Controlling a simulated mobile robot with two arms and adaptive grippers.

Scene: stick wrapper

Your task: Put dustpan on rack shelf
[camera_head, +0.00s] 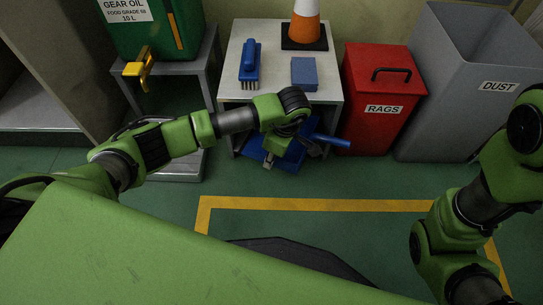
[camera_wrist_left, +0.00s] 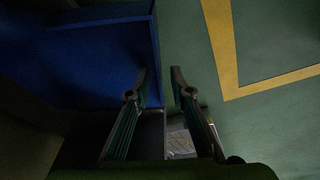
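The blue dustpan (camera_head: 290,158) is low in front of the white-topped table, partly hidden by my left wrist; its handle points right. In the left wrist view the blue pan (camera_wrist_left: 90,60) fills the upper left. My left gripper (camera_head: 312,148) is at the dustpan. In the left wrist view its fingers (camera_wrist_left: 160,78) are apart, with the pan's right edge close to the left finger; I cannot tell whether they touch. A grey shelf (camera_head: 40,112) stands at the far left; I cannot tell if it is the rack. My right gripper is out of view.
The table (camera_head: 275,80) holds a blue brush (camera_head: 249,65), a blue block (camera_head: 304,74) and an orange cone (camera_head: 304,25). A red rags bin (camera_head: 380,120) and grey dust bin (camera_head: 450,100) stand right. A green oil container (camera_head: 160,30) is left. Yellow-lined floor (camera_head: 310,204) is clear.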

